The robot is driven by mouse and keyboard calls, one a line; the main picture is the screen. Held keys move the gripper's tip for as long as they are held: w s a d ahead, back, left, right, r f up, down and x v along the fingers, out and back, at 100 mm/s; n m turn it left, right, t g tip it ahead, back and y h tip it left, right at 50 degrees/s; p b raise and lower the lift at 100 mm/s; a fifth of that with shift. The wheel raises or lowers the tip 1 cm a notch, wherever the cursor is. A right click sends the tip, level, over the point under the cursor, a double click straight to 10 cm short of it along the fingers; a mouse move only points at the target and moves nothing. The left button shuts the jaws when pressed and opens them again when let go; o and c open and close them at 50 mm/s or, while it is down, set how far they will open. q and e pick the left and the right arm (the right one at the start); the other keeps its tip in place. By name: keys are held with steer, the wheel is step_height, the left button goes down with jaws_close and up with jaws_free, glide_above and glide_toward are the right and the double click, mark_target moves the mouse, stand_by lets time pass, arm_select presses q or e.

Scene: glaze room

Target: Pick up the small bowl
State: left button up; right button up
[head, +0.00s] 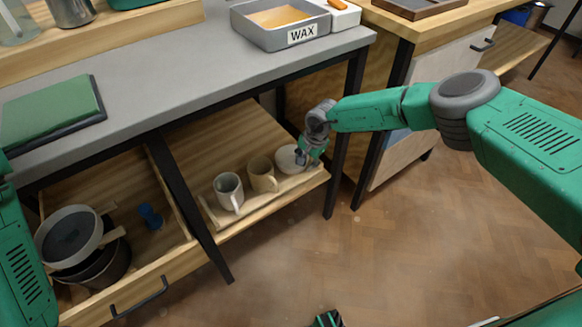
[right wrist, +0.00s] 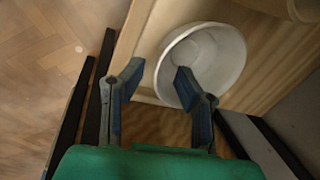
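The small bowl (head: 286,158) is white and stands upright on the low wooden shelf under the grey table, at the right end of a row with two mugs. It also shows in the right wrist view (right wrist: 222,52), open side toward the camera. My right gripper (head: 304,158) is at the bowl's right side. In the right wrist view the gripper (right wrist: 158,80) is open, with one blue-grey finger overlapping the bowl's near rim and inside, and the other outside the bowl. I cannot tell whether either finger touches it.
A grey-white mug (head: 229,191) and a tan mug (head: 262,176) stand left of the bowl on a wooden tray (head: 216,217). A black table leg (head: 337,175) stands close to my right gripper. A drawer (head: 128,294) with pans is at left. The tabletop bears a WAX bin (head: 270,38).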

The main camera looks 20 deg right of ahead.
steer(key=b+x, duration=0.1)
steer(key=x, duration=0.2)
steer(key=shift+f, duration=0.15)
steer(key=shift+d, duration=0.15)
jaws_close()
steer(key=p+v, duration=0.1)
steer(key=v, duration=0.2)
steer(key=w+p+v, duration=0.1)
steer(key=v, duration=0.2)
steer(key=w+a+p+v, duration=0.1)
steer(key=v, duration=0.3)
steer(key=shift+s+a+r+p, duration=0.1)
steer(key=shift+a+r+p, duration=0.15)
steer(key=shift+p, duration=0.1)
